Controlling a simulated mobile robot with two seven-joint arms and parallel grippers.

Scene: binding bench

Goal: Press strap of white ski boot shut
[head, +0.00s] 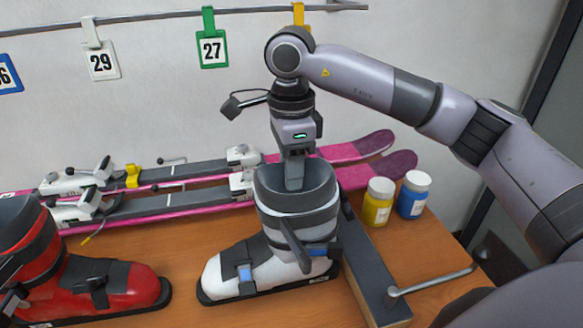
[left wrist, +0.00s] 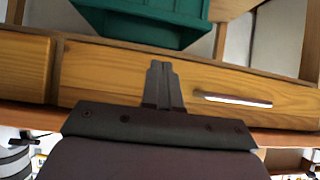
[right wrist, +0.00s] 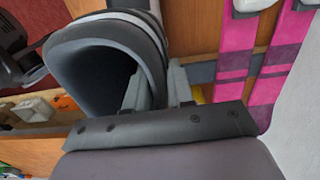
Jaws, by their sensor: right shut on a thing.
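The white ski boot (head: 225,270) stands upright on the bench in the head view, toe to the left. A dark strap (head: 291,243) juts out at a slant from its ankle, beside a blue buckle part (head: 320,250). A lower strap with a blue buckle (head: 245,273) lies across the forefoot. My right gripper (head: 294,182) reaches down to the boot's open top. In the right wrist view its fingers (right wrist: 157,88) straddle the grey cuff wall (right wrist: 95,40), shut on it. My left gripper (left wrist: 164,85) shows only in the left wrist view, its fingers together and empty, in front of wooden drawers.
A red ski boot (head: 95,285) stands at the left. Pink skis (head: 200,199) lie behind the boots. Yellow (head: 378,203) and blue (head: 412,195) jars stand to the right, near a grey bar with a crank handle (head: 435,281). A green bin (left wrist: 140,22) is above the drawers.

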